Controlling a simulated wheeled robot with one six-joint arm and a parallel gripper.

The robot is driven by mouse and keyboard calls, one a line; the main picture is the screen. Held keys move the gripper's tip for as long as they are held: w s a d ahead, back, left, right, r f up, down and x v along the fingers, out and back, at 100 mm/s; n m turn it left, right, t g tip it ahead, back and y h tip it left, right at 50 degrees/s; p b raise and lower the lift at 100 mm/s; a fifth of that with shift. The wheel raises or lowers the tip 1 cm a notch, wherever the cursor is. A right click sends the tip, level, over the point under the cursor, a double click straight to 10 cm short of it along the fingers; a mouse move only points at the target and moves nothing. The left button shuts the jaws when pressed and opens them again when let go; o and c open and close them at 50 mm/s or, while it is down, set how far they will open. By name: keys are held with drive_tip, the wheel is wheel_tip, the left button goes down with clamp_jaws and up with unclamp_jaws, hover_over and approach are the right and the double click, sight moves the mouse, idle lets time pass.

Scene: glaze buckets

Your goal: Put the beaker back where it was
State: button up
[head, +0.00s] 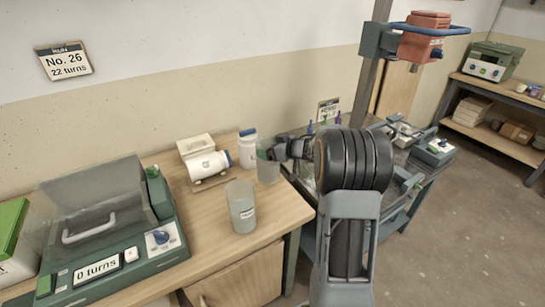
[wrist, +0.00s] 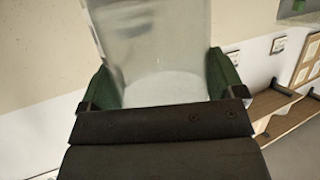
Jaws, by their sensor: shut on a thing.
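A clear, empty-looking beaker (head: 266,170) is between the fingers of my gripper (head: 272,151), over the back right part of the wooden bench (head: 285,212). In the wrist view the clear beaker (wrist: 150,40) fills the space between two green finger pads, which press on its sides. It looks upright in the head view. I cannot tell whether its base touches the bench.
A white jar (head: 208,165) lies on a wooden cradle, and another white jar (head: 247,147) stands close left of the held beaker. A green machine (head: 120,235) reading "0 turns" is at left. A sign (head: 64,61) reads "No. 26, 22 turns". Bench front right is clear.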

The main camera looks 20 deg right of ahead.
drive_tip(key=shift+d+f+b, duration=0.2)
drive_tip(key=shift+f, duration=0.75)
drive_tip(key=shift+d+f+b, duration=0.15)
drive_tip(key=shift+f, duration=0.9)
drive_tip(key=o, duration=1.4)
